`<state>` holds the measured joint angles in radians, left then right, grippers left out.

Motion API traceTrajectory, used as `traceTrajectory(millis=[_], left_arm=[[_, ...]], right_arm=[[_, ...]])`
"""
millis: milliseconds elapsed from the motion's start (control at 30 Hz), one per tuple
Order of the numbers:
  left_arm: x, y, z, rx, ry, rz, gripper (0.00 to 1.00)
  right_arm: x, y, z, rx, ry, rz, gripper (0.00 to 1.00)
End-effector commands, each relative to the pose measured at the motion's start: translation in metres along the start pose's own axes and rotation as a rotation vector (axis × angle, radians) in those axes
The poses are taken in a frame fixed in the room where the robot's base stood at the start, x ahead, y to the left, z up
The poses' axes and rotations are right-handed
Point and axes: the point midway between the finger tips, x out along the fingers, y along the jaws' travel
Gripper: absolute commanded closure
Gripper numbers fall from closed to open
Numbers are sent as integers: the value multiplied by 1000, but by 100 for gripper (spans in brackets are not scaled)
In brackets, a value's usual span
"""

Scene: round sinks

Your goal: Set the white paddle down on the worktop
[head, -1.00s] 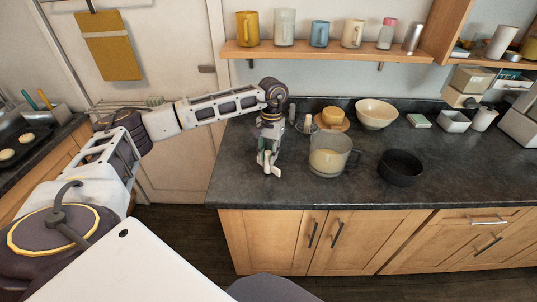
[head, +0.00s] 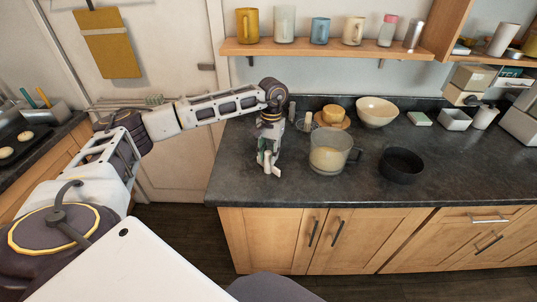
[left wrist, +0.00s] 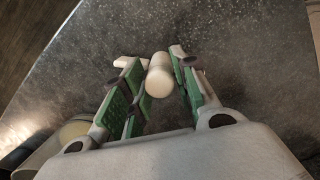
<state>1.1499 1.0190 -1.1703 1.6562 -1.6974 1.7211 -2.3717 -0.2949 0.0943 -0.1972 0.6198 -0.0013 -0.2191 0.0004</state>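The white paddle (left wrist: 159,78) shows in the left wrist view as a pale, rounded piece between the green-padded fingers of my left gripper (left wrist: 158,88). Gaps show between it and the pads on both sides. A white flat part (left wrist: 130,62) shows just beyond the left finger; I cannot tell whether it belongs to the paddle. In the head view my left gripper (head: 268,166) points down low over the dark worktop (head: 235,180), near its left front; the paddle is mostly hidden there by the fingers. My right gripper is not in view.
A clear jug (head: 328,158) with pale contents stands just right of my left gripper, with a black bowl (head: 401,166) farther right. The worktop left of the gripper is bare.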

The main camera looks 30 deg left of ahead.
Motion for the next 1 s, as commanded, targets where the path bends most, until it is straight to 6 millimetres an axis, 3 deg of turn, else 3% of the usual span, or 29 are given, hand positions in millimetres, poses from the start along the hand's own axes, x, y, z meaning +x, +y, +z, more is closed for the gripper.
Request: traceTrajectory(millis=[133, 567, 767, 1000], left_arm=[[0, 0, 0, 0, 0, 0, 51], [-4, 0, 0, 0, 0, 0, 51], [-19, 0, -1, 0, 2, 1, 51], [-51, 0, -1, 0, 2, 1, 51]], right_arm=[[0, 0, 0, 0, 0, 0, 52], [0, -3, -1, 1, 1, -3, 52], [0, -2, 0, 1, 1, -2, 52], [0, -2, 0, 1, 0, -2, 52]])
